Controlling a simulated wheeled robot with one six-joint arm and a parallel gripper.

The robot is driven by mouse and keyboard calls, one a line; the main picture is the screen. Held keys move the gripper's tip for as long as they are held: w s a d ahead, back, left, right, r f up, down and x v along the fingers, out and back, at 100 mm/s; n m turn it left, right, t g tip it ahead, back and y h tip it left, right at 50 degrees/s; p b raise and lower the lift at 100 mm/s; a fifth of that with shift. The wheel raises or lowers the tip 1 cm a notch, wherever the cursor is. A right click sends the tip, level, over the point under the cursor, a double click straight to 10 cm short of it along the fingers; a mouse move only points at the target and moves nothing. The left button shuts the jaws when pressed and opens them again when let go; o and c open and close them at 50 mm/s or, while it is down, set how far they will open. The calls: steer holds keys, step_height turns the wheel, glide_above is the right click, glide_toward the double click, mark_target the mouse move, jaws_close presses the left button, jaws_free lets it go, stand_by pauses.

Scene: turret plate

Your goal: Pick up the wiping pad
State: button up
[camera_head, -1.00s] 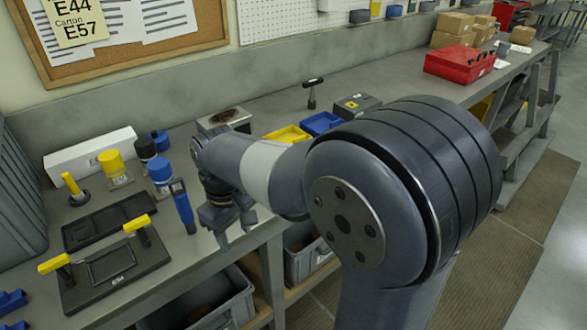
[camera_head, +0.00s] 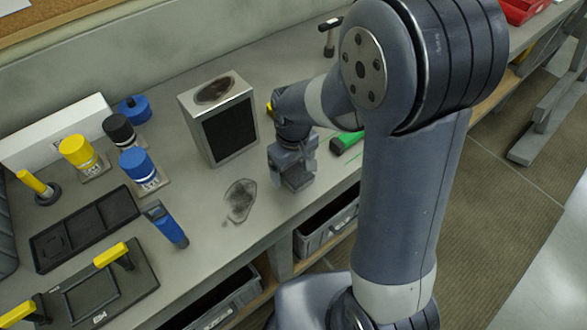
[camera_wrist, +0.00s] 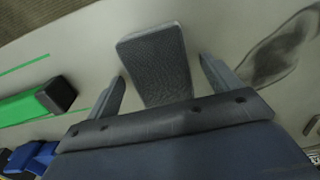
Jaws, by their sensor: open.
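The wiping pad (camera_wrist: 155,60) is a grey, textured, block-like piece in the wrist view, on the pale bench top. My gripper (camera_wrist: 162,70) is open, with one finger on each side of the pad's near part. A gap shows on both sides, and the fingers do not appear to press on it. In the head view, my gripper (camera_head: 292,172) points down low over the bench near its front edge. There I cannot clearly tell the pad from the fingers.
A dark smudge (camera_head: 240,200) marks the bench left of my gripper. A metal box with a dark front panel (camera_head: 230,130) stands close behind it. A green-handled item (camera_head: 346,142) lies to the right. A blue-handled tool (camera_head: 166,224) and black trays are further left.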

mark_target(293, 169)
steer(key=shift+c, duration=0.3)
steer(key=c, duration=1)
step_height(293, 169, up, 10)
steer(key=shift+b, duration=0.45)
